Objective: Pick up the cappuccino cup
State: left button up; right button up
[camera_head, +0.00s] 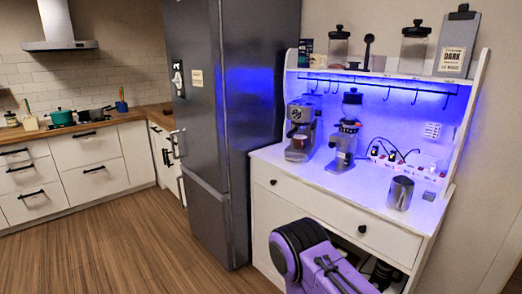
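I cannot make out a cappuccino cup for certain. A small pale shape (299,141), possibly a cup, shows at the front of the espresso machine (302,122). A metal pitcher or cup (400,192) stands upright on the right part of the white cabinet top (350,190). One purple and black link of my arm rises at the bottom, in front of the cabinet. It hides part of the lower front. I see neither gripper's fingers. Nothing of mine touches the pitcher or the machine.
A coffee grinder (346,135) stands beside the machine. Cables and small switches (390,155) are along the back. A shelf with jars (413,48) and hooks hangs above. A tall grey fridge (225,120) is left of the cabinet. Wooden floor (120,240) is clear at left.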

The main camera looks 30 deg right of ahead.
aim_at(299, 141)
jog(key=u, duration=0.15)
jog(key=i, duration=1.2)
jog(key=z, duration=0.65)
